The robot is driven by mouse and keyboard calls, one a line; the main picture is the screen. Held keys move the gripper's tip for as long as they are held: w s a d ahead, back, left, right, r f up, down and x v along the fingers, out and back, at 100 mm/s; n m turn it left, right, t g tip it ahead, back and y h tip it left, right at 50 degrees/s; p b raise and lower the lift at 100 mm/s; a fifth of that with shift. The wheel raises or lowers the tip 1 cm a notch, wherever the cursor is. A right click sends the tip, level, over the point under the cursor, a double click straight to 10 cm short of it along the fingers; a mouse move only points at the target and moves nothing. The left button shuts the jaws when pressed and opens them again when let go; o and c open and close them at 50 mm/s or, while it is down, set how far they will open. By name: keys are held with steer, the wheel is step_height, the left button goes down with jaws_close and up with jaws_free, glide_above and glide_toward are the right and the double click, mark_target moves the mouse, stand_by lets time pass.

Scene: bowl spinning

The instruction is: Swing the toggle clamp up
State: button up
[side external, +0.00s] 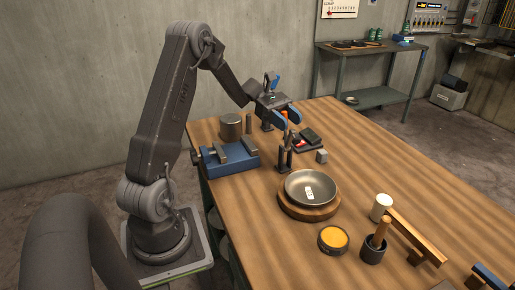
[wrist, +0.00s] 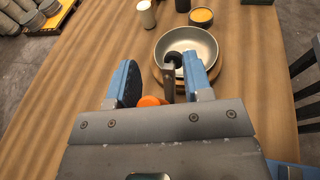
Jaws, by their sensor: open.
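The toggle clamp shows in the wrist view as an orange handle end (wrist: 151,101) and a dark bar with a black round tip (wrist: 173,59). The orange end also shows in the side view (side external: 284,114), at my gripper. My gripper (side external: 286,119) is open, its blue fingers pointing down towards the table. In the wrist view my gripper (wrist: 160,76) has the orange end between its two fingers, nearer the left one; I cannot tell if they touch. The clamp's base is mostly hidden. A metal bowl (side external: 310,184) rests on a round wooden base (side external: 310,213).
Dark upright posts (side external: 284,160) stand left of the bowl. A blue vise (side external: 230,160) and a metal cylinder (side external: 231,127) are at the left. A yellow-filled tin (side external: 333,239), a mortar (side external: 374,250) and a white cylinder (side external: 381,207) stand at the front.

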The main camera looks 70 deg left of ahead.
mark_target(295, 137)
steer(key=d+y, duration=0.3)
steer(key=d+m+y, duration=0.1)
steer(key=shift+d+f+g+y, duration=0.2)
steer(key=shift+f+g+y, duration=0.2)
steer(key=d+f+y, duration=0.1)
steer(key=y, duration=0.1)
steer(key=d+f+y, duration=0.2)
steer(key=y, duration=0.1)
steer(key=shift+d+m, duration=0.3)
steer(key=shift+m, duration=0.1)
steer(key=shift+y, duration=0.5)
steer(key=v, duration=1.3)
steer(key=s+d+f+m+t+y, duration=0.1)
steer(key=s+d+m+y, duration=0.3)
steer(key=s+d+m, duration=1)
steer(key=shift+s+d+f+m+t, duration=0.4)
steer(key=shift+d+m+t, duration=0.5)
steer(key=shift+m, duration=1.6)
steer(key=shift+d+r+g, duration=0.1)
steer(key=shift+d+g, duration=0.05)
steer(key=shift+g, duration=0.15)
